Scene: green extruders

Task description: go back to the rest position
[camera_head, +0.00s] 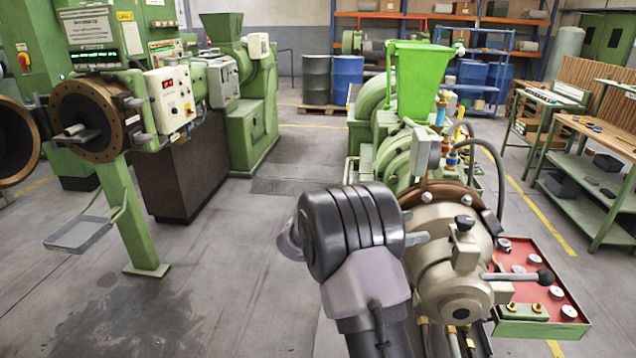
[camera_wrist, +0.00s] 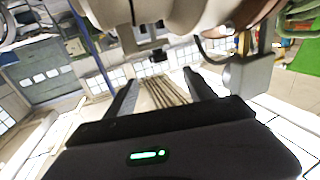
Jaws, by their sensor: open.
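My arm's wrist shows in the middle of the head view, in front of and left of the beige extruder head (camera_head: 447,262). My gripper's fingers cannot be made out in the head view. In the wrist view my gripper (camera_wrist: 160,77) has its two dark fingers apart, with nothing between them. Beyond them the tilted room shows, with a bare stretch of floor and brown slats. A beige rounded machine part (camera_wrist: 185,14) fills the top of the wrist view, close above the fingertips; whether anything touches is not clear.
A green extruder with a hopper (camera_head: 418,75) stands behind the beige head. A red tray (camera_head: 545,262) with several round parts lies at its right, beside a lever with a black knob (camera_head: 545,277). Another green extruder (camera_head: 248,110) stands left. Grey floor (camera_head: 245,270) is clear between them.

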